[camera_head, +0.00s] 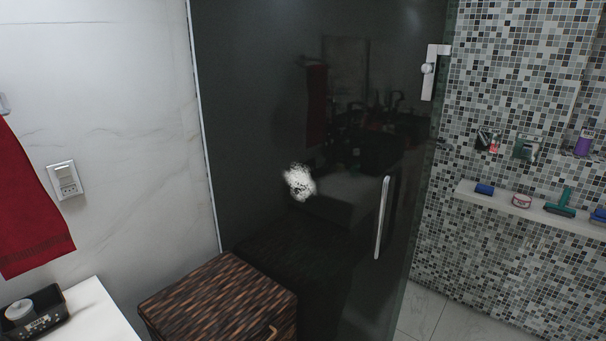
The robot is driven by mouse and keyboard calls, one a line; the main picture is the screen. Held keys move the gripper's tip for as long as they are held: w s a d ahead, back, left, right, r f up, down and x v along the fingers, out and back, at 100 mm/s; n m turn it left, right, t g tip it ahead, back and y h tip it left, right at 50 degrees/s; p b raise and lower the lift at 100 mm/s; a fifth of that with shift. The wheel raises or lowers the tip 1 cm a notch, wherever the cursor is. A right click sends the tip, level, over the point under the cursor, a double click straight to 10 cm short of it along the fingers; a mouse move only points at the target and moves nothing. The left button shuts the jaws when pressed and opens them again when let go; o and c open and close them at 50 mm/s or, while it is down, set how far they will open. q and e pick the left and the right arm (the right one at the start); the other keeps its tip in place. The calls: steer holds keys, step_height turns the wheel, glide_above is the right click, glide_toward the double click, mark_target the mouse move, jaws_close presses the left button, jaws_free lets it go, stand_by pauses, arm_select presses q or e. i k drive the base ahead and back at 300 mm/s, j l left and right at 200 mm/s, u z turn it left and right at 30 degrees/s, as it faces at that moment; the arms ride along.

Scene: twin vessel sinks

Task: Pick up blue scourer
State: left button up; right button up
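A small blue block (484,189), which looks like the blue scourer, lies at the left end of a narrow white shelf (538,220) on the mosaic wall at the right. Another blue item (599,215) is cut off by the right picture edge on the same shelf; I cannot tell what it is. Neither of my grippers is in view, and nothing is touching the blue block.
A dark glass door (250,100) with a metal handle (382,218) fills the middle and bears a white smear (299,182). A woven hamper (215,300) stands before it. A pink item (521,201) and a green-handled tool (560,203) share the shelf.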

mark_target(481, 188)
steer(key=z, duration=1.4)
steer(key=i+u, duration=0.1)
steer(key=u, duration=0.8)
steer(key=i+l+u, duration=0.1)
steer(key=u, duration=0.3)
steer(key=i+l+u, duration=0.1)
steer(key=u, duration=0.35)
steer(key=l+u, duration=0.1)
steer(key=u, duration=0.35)
steer(key=l+u, duration=0.3)
steer(key=l, duration=0.4)
steer(key=l+u, duration=0.3)
steer(key=l, duration=0.35)
steer(key=k+l+u, duration=0.1)
steer(key=l+u, duration=0.2)
steer(key=l, duration=2.1)
